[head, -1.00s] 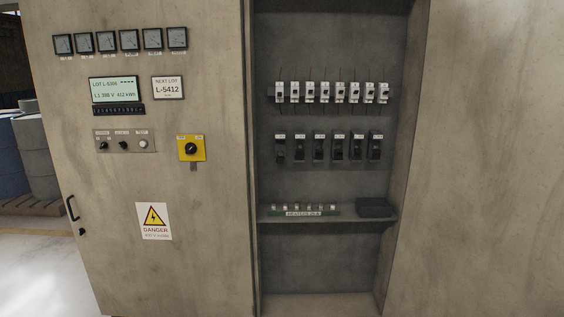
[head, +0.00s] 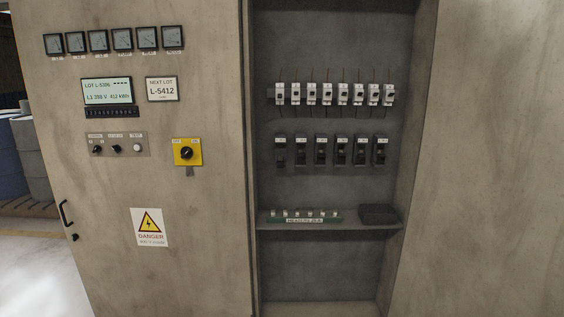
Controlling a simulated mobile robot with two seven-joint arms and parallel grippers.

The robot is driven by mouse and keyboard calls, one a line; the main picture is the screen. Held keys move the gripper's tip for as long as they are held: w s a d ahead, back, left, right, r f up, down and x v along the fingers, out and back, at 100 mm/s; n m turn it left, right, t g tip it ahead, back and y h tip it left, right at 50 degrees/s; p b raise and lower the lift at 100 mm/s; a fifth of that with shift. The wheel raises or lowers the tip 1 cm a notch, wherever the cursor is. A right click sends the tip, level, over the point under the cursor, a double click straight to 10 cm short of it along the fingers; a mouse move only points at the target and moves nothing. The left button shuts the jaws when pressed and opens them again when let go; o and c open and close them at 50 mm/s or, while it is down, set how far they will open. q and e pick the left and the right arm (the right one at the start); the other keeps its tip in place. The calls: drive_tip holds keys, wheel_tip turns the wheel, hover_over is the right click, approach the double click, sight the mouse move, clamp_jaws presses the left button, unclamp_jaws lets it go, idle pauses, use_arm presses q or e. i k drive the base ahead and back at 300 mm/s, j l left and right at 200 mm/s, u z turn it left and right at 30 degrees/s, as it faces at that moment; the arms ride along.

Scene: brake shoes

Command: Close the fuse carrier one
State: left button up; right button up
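In the head view, a row of several black fuse carriers (head: 340,151) with white labels sits in the recess of the cabinet, below the breakers. The leftmost fuse carrier (head: 281,153) looks a little different from the others in its lower part; at this size I cannot tell whether it is open or shut. The labels are too small to read. Neither of my grippers is in view.
A row of white breakers (head: 335,94) is above. A shelf (head: 350,227) below carries a green rack of small fuses (head: 300,216) and a black tray (head: 379,214). Left is a panel with meters (head: 113,39), a display (head: 107,91) and a yellow switch (head: 187,152).

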sight(280, 164)
drive_tip(key=i+l, duration=0.2)
drive_tip(key=i, duration=0.3)
drive_tip(key=i+l, duration=0.2)
drive_tip(key=i, duration=0.35)
